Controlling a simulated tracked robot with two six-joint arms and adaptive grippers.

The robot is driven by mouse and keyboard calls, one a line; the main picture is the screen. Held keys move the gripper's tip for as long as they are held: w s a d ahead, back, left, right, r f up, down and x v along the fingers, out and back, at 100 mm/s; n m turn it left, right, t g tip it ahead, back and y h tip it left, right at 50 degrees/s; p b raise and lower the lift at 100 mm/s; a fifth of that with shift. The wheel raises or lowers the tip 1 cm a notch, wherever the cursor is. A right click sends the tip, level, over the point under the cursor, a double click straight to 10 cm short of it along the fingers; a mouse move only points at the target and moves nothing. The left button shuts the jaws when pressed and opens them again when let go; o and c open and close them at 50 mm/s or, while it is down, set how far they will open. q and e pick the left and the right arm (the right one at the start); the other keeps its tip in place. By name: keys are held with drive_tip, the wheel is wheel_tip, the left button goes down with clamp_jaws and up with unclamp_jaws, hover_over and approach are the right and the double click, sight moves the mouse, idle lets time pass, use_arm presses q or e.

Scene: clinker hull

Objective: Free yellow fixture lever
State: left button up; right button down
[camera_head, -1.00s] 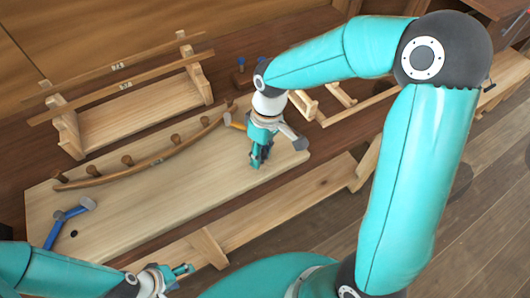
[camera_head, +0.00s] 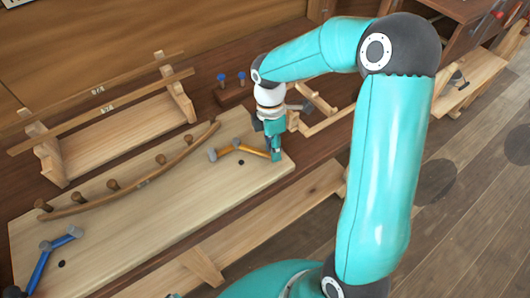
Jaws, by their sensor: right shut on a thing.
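The yellow lever (camera_head: 254,150) lies on the right part of the pale fixture board (camera_head: 150,210). Its grey pad (camera_head: 212,154) lies in front of the curved strip's (camera_head: 140,175) right end, with bare board showing between them. A dark hole (camera_head: 241,162) shows just in front of the lever. My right gripper (camera_head: 276,156) points down at the board's right end and is shut on the lever's right handle end, which its fingers partly hide. Only a small tip of my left gripper (camera_head: 174,295) shows at the bottom edge, so its jaws cannot be judged.
A blue lever (camera_head: 48,255) stands at the board's left end, near another hole. Several pegs line the curved strip. A wooden rack (camera_head: 125,130) stands behind. Blue-topped pegs (camera_head: 232,78) and a wooden frame (camera_head: 335,110) lie beyond my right gripper. The board's front middle is clear.

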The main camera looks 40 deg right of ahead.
drive_tip(key=shift+w+d+r+n, duration=0.1)
drive_tip(key=shift+w+d+n, duration=0.3)
drive_tip(key=shift+n, duration=0.1)
drive_tip(key=shift+d, duration=0.1)
drive_tip(key=c, duration=0.8)
unclamp_jaws()
drive_tip(key=shift+s, duration=0.1)
drive_tip(key=r, duration=0.4)
drive_tip(key=w+r, duration=0.1)
drive_tip(key=r, duration=0.2)
drive_tip(key=w+r, duration=0.1)
drive_tip(key=r, duration=0.3)
drive_tip(key=shift+w+d+r, duration=0.15)
drive_tip(key=shift+d+r, duration=0.15)
